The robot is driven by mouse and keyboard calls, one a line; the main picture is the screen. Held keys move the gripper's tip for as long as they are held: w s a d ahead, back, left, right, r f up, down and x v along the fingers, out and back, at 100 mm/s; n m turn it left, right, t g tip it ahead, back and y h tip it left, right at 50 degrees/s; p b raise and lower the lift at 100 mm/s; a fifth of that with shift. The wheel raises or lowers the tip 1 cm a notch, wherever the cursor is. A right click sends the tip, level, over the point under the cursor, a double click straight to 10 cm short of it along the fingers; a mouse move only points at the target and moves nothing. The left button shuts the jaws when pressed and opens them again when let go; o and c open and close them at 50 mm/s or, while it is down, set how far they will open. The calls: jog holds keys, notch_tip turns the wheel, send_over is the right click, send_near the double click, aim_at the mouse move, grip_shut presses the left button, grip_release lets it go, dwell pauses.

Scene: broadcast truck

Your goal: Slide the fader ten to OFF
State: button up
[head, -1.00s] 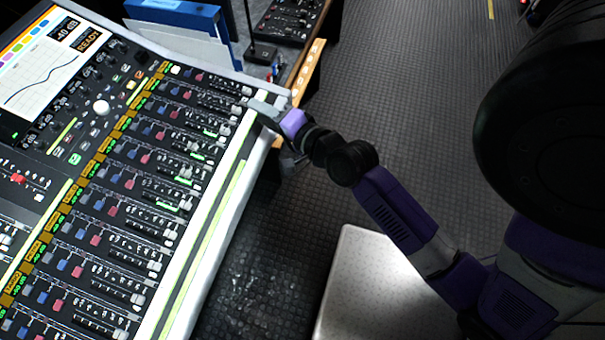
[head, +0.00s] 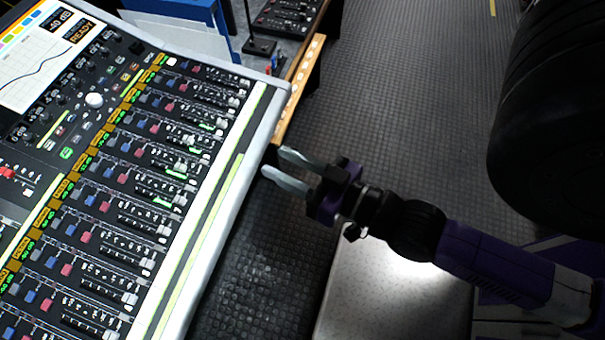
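The mixing console (head: 246,150) fills the left side of the head view. Its fader strips run in a slanted column, each with a small pale cap in a slot; most caps sit near the right ends, towards the console's front edge. The strip numbers are too small to read, so I cannot tell which is fader ten. The top strip's cap (head: 244,83) is near its right end. My gripper (head: 284,167) is right of the console's front edge, over the floor. Its two pale fingers are apart, with nothing between them, and touch no fader.
A blue binder (head: 178,10) with papers stands behind the console. A smaller control panel (head: 287,18) and a wooden edge (head: 300,85) lie beyond. A white speckled surface (head: 385,300) is below my arm. A dark round object (head: 550,130) is at right. Dark floor is open between.

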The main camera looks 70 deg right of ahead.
jog(key=s+a+n+y+b, duration=0.1)
jog(key=s+a+n+y, duration=0.1)
jog(key=s+a, duration=0.3)
jog(key=shift+f+n+y, duration=0.3)
jog(key=shift+f+n, duration=0.05)
jog(key=shift+n, duration=0.45)
jog(key=shift+g, duration=0.3)
jog(key=s+a, duration=0.1)
jog(key=s+a+f+g+y, duration=0.1)
jog(key=s, duration=0.1)
jog(key=shift+n, duration=0.4)
